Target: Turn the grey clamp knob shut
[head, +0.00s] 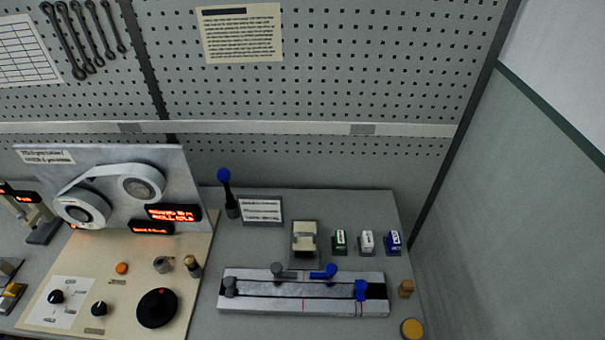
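A long light-grey block (300,304) with a dark groove along it lies on the bench at the lower middle. A grey upright clamp post with a rounded top (230,286) stands at its left end. A grey round knob (277,270) on a short grey bar sits at the block's back edge. A blue knob (330,270) on a blue bar sits to its right, and a blue clamp (361,290) stands near the right end. I cannot tell from this view how tightly the grey clamp is set. Neither of my grippers is in view.
A tape machine with two reels (142,184) and a control panel with a black dial (157,308) fills the left. A blue-topped post (224,176), a beige dispenser (304,240) and several small boxes (366,242) stand behind the block. A partition (520,200) rises at right.

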